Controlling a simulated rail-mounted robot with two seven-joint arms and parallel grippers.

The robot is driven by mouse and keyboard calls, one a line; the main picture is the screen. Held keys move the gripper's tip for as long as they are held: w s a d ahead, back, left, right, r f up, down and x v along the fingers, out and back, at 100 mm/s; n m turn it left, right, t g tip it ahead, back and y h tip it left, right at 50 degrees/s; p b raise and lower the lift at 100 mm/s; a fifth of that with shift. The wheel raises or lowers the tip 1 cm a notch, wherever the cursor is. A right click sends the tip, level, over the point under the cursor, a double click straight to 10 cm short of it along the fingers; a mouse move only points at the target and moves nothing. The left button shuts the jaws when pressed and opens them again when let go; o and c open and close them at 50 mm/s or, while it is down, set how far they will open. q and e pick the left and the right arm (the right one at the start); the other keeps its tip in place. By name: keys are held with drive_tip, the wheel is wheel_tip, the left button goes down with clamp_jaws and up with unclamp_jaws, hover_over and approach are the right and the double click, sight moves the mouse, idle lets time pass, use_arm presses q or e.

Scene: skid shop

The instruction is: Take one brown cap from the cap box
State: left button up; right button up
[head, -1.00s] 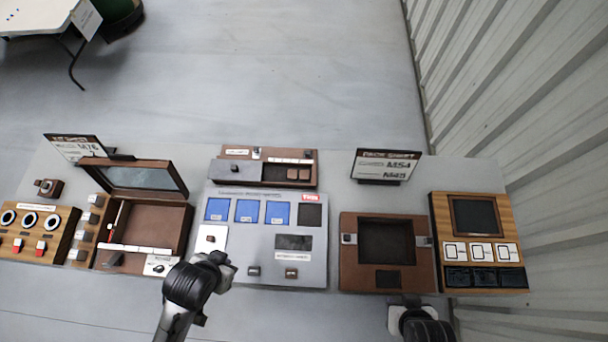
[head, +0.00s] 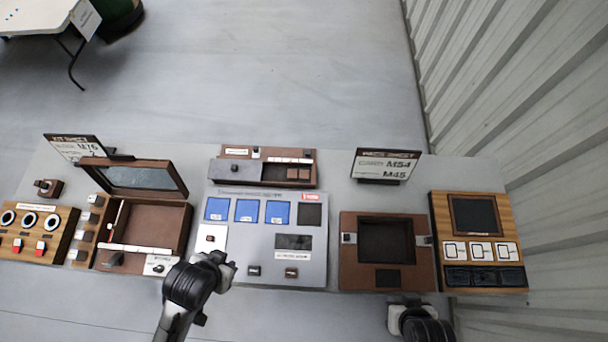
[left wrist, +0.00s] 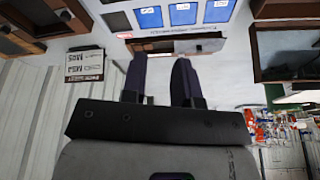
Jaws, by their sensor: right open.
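The cap box (head: 265,181) is a brown tray at the back of the bench, behind the grey panel. Its left part has a grey cover, and a couple of small brown caps (head: 299,174) lie in its right compartment. My left gripper (head: 226,266) is over the front of the grey panel, well short of the box. In the left wrist view its two dark fingers (left wrist: 160,62) stand apart with nothing between them, and a brown box edge (left wrist: 190,44) shows beyond. My right gripper (head: 406,302) is open at the bench's front edge, partly hidden by its wrist.
The grey panel (head: 230,262) has blue squares. Left of it is a brown case (head: 150,215) with its lid raised. Right are a brown box (head: 350,275) with a dark recess and a wooden console (head: 440,215). Signs (head: 386,165) stand behind. Ribbed wall is at right.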

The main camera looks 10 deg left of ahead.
use_arm(q)
drive_tip(key=o, duration=0.5)
drive_tip(key=shift+o, duration=0.2)
